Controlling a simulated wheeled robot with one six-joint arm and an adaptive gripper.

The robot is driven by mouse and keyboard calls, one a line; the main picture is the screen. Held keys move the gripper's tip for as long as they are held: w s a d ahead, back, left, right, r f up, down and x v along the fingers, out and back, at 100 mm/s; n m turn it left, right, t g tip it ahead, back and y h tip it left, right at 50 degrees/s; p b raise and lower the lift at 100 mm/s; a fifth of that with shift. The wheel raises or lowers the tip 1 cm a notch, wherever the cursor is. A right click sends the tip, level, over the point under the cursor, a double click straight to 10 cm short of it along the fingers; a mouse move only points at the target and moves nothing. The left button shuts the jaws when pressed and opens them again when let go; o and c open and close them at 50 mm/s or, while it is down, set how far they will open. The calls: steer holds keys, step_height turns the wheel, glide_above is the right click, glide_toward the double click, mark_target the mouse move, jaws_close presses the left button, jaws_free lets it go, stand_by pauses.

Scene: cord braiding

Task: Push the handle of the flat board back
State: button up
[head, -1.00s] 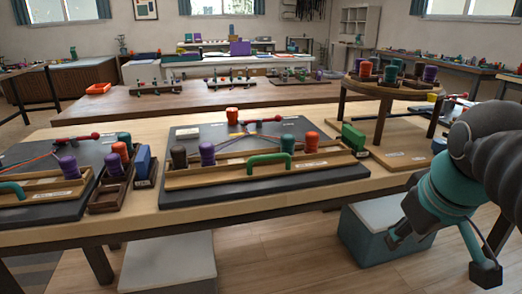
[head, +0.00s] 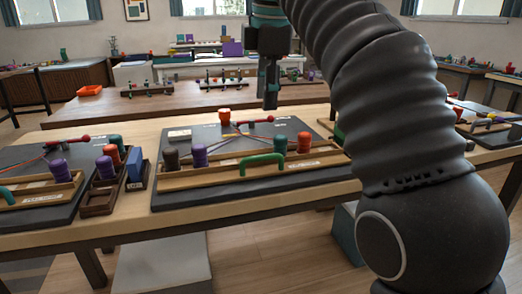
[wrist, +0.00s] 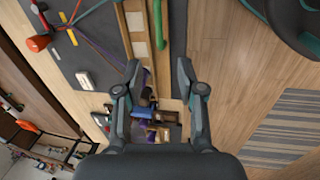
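The dark flat board (head: 300,180) lies on the near table in the head view, with a light wooden tray strip along its front. A green arched handle (head: 262,161) stands at the front middle of that strip. My gripper (head: 270,102) hangs above the board's back part, pointing down, apart from the handle. In the wrist view my gripper (wrist: 160,85) is open and empty, with the board (wrist: 85,45) below it and the green handle (wrist: 191,10) at the top.
A similar board with a teal handle (head: 10,194) lies at the left, beside a dark spool box (head: 100,203) and a blue block (head: 134,163). My arm covers the right of the near table. A second table (head: 165,105) stands behind.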

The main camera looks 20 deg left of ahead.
mark_target(260, 157)
steer(key=f+b, duration=0.1)
steer(key=f, duration=0.3)
steer(key=w+a+f+b, duration=0.1)
steer(key=f, duration=0.4)
steer(key=w+a+f+b, duration=0.1)
steer(key=f, duration=0.3)
steer(key=shift+w+f, duration=0.1)
steer(key=shift+f, duration=0.1)
jaws_close()
